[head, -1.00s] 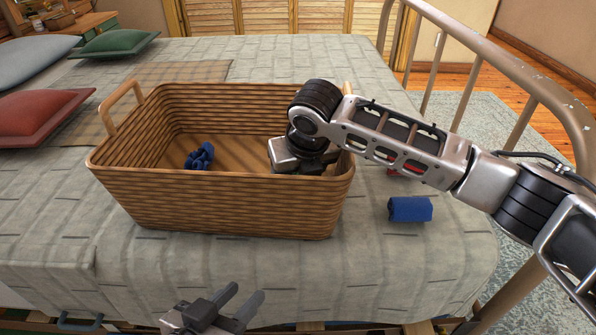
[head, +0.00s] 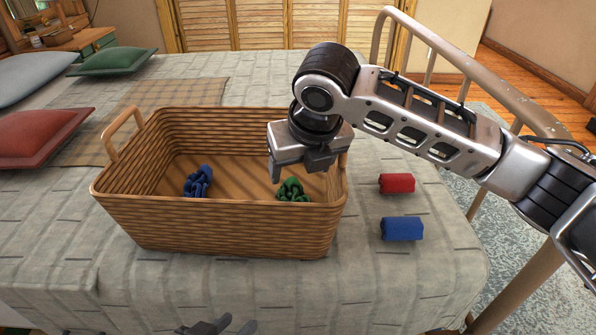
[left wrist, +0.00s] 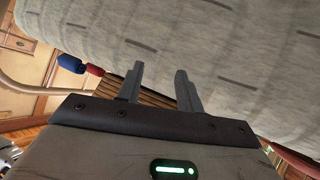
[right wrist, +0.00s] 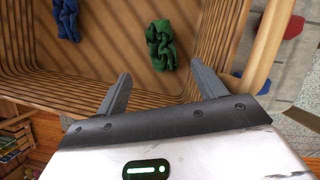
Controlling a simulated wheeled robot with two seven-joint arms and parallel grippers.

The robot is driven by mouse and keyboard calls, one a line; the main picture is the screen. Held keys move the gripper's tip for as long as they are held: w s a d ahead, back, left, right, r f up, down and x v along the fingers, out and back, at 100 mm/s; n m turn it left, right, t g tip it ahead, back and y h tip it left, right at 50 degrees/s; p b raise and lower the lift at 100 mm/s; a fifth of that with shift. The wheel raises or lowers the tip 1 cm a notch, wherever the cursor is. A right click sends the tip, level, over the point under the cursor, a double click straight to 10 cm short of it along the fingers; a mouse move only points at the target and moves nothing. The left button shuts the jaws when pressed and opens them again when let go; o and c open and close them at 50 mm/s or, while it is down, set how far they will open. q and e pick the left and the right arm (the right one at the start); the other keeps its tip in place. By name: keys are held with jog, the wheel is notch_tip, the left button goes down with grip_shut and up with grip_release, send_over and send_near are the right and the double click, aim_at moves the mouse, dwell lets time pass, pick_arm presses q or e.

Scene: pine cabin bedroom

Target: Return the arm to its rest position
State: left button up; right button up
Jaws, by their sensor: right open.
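My right gripper (head: 298,172) is open and empty, above the right part of the wicker basket (head: 215,226) on the bed. In the right wrist view its spread fingers (right wrist: 158,92) have nothing between them. A green crumpled cloth (head: 293,190) lies on the basket floor below that gripper and shows in the right wrist view (right wrist: 161,45). A blue crumpled cloth (head: 198,181) lies further left in the basket. My left gripper (head: 218,326) shows only its fingertips at the bottom edge of the head view. In the left wrist view its fingers (left wrist: 160,88) stand apart, empty.
A red roll (head: 397,183) and a blue roll (head: 403,229) lie on the bed right of the basket. A metal bed rail (head: 480,88) runs along the right. Red (head: 40,137) and green (head: 113,43) pillows lie at the left.

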jog(key=shift+s+r, duration=0.15)
jog(key=shift+r, duration=0.2)
